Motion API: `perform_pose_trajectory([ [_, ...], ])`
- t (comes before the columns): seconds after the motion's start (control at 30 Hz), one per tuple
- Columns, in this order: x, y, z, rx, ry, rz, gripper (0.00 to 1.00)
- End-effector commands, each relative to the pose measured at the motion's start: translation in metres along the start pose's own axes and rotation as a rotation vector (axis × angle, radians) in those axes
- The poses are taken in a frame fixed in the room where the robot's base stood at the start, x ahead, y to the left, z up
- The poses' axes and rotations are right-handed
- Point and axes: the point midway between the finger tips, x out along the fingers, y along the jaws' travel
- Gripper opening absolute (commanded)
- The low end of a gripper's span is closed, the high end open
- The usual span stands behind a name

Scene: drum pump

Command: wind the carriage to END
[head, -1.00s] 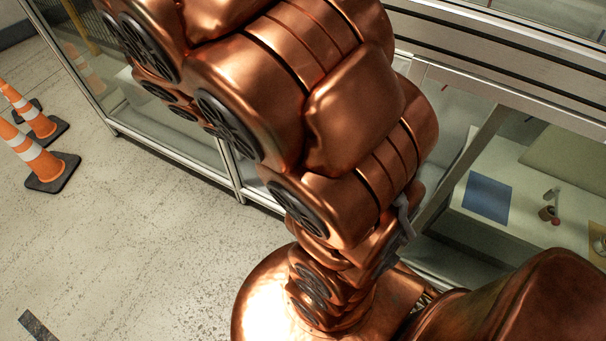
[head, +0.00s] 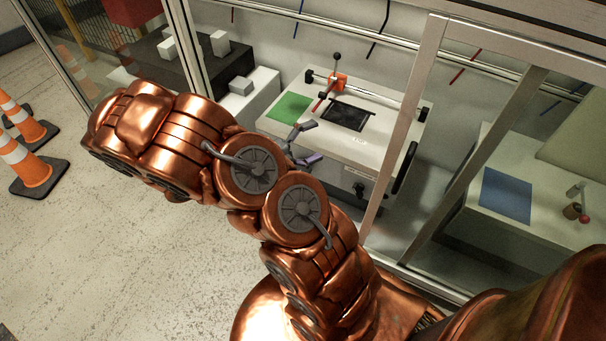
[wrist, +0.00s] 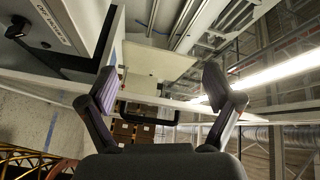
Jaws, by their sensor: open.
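An orange block (head: 338,80), likely the carriage, sits on a silver rail (head: 378,94) at the back of a white bench (head: 372,150), near the rail's left end. A black-knobbed lever (head: 337,58) stands up at it. No END mark is legible. A small dark crank or knob (head: 358,188) is on the bench's front face. My gripper (head: 308,143) is open and empty by the bench's front left edge, apart from the orange block. In the wrist view, its spread fingers (wrist: 160,78) face a pale panel and a black bar handle (wrist: 148,112).
A green sheet (head: 290,107) and a black-framed plate (head: 349,115) lie on the bench. A metal enclosure post (head: 403,140) stands to its right. Another bench with a blue sheet (head: 506,195) is at right. Traffic cones (head: 32,165) stand on the left floor.

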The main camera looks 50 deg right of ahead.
Motion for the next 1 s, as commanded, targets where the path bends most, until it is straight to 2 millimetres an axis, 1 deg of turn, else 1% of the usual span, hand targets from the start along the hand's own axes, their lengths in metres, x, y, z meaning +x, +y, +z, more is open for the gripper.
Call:
perform_pose_trajectory([
  [0.03,-0.001,0.019,0.013,-0.096,-0.028,-0.032,0.90],
  [0.17,-0.004,0.050,0.044,-0.353,-0.102,-0.116,0.90],
  [0.27,-0.008,0.078,0.067,-0.553,-0.153,-0.185,0.90],
  [0.3,-0.010,0.091,0.075,-0.634,-0.173,-0.213,0.90],
  [0.37,-0.013,0.110,0.088,-0.754,-0.201,-0.257,0.90],
  [0.5,-0.022,0.155,0.113,-1.017,-0.259,-0.359,0.90],
  [0.6,-0.028,0.184,0.125,-1.172,-0.291,-0.421,0.90],
  [0.7,-0.032,0.204,0.134,-1.282,-0.313,-0.470,0.90],
  [0.8,-0.035,0.216,0.138,-1.351,-0.325,-0.500,0.90],
  [0.9,-0.035,0.221,0.140,-1.382,-0.331,-0.514,0.90],
  [1.0,-0.032,0.221,0.142,-1.387,-0.330,-0.514,0.90],
])
